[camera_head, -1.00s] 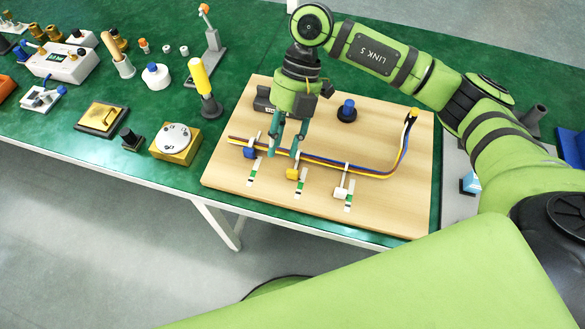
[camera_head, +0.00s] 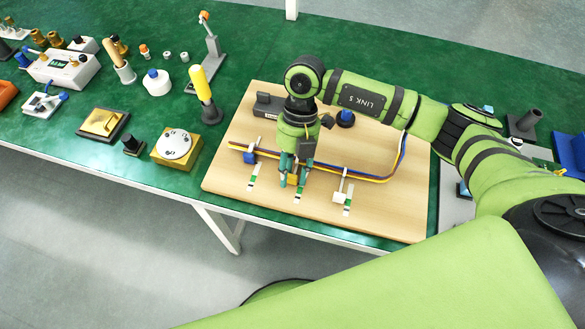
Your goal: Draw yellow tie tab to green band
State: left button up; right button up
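My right gripper (camera_head: 293,182) points down over the wooden board (camera_head: 385,215), at the middle tie. Its two teal fingers stand on either side of the yellow tie tab (camera_head: 293,181), which they mostly hide. I cannot tell whether they touch it. The middle marked strip, with its green band (camera_head: 299,191), lies just in front of the fingers and is partly covered. A bundle of coloured wires (camera_head: 370,178) runs behind the tab. A blue tie tab (camera_head: 249,157) is to the left and a white tie tab (camera_head: 339,197) to the right. My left gripper is not in view.
Similar strips lie before the blue tab (camera_head: 253,177) and the white tab (camera_head: 348,201). A blue-topped knob (camera_head: 346,117) and a dark block (camera_head: 267,104) stand at the board's back. A yellow-handled tool (camera_head: 202,86) stands left of the board. The board's front is clear.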

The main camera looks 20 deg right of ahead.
grip_shut()
jog(key=shift+s+r, duration=0.1)
jog(key=shift+s+a+p, duration=0.3)
jog(key=shift+s+p, duration=0.05)
jog(key=shift+s+a, duration=0.15)
jog(key=shift+s, duration=0.05)
grip_release()
jog(key=shift+w, duration=0.1)
jog(key=v, duration=1.2)
